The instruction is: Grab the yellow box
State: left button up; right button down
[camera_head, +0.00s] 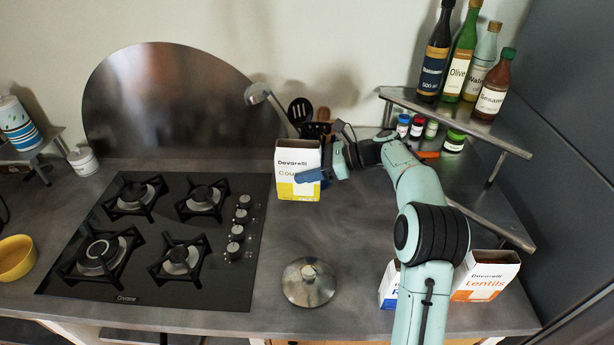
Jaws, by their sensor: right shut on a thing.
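The yellow box (298,187), white above and yellow below with "Davarelli Cou..." on its front, is upright near the middle of the view, right of the hob. My right gripper (314,174) is shut on the yellow box from its right side, with a blue finger across the front. Part of the label is hidden by that finger. Whether the box touches the counter or hangs above it is hard to tell. My left gripper is out of view.
A gas hob (160,238) lies left of the box, and a pot lid (308,282) lies in front. An orange-and-white Lentils box (486,276) and a partly hidden blue-and-white box (388,286) stand at right. A corner shelf (470,126) holds several bottles. Utensils (300,112) stand behind.

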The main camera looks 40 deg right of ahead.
aim_at(305, 145)
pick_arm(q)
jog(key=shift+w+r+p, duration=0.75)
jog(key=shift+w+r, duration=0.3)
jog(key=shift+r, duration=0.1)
pick_arm(e)
jog(key=shift+r, duration=3.8)
jog(key=shift+r, duration=0.1)
